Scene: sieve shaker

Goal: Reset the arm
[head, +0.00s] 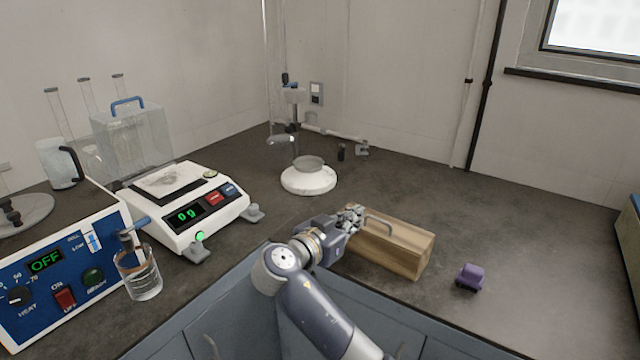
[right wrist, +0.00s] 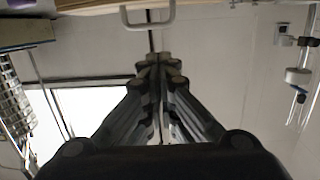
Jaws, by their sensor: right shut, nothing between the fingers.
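My right arm comes in from the bottom of the head view. Its gripper (head: 352,216) is beside the left end of a wooden box (head: 395,250) with a grey handle (head: 385,226). In the right wrist view my right gripper (right wrist: 158,62) has its fingertips together with nothing between them. The handle (right wrist: 148,22) shows at the top of that view, apart from the fingers. My left gripper is not in view.
A balance (head: 185,205) reading 0 g, a blue heater unit (head: 60,270) reading OFF and a glass beaker (head: 140,275) stand at left. A white round base with a dish (head: 308,180) is behind. A purple object (head: 470,277) lies at right. The right counter is mostly clear.

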